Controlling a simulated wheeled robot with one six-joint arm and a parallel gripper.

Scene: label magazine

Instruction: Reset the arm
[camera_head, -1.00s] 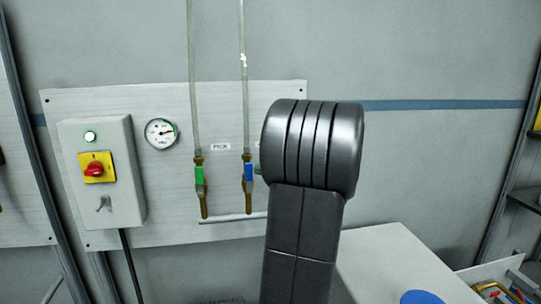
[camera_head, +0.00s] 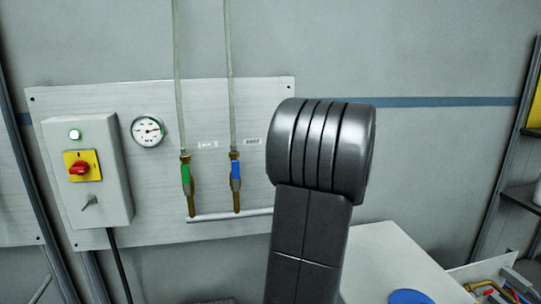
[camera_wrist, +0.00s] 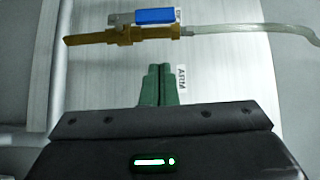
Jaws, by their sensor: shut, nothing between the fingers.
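My arm (camera_head: 308,200) stands folded in front of the wall panel in the head view, and its end is hidden there. In the wrist view my gripper (camera_wrist: 158,70) shows green fingers pressed together with nothing between them. The gripper points at the pale panel (camera_wrist: 95,75). A brass valve with a blue handle (camera_wrist: 155,16) lies just beyond the fingertips, apart from them. In the head view the same blue-handled valve (camera_head: 235,171) hangs beside a green-handled valve (camera_head: 186,174).
A grey control box (camera_head: 92,172) with a red and yellow switch and a gauge (camera_head: 148,131) are on the panel at left. A white surface (camera_head: 385,255) with a blue round object (camera_head: 409,297) and a bin of tools (camera_head: 500,285) are at lower right. Shelving stands far right.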

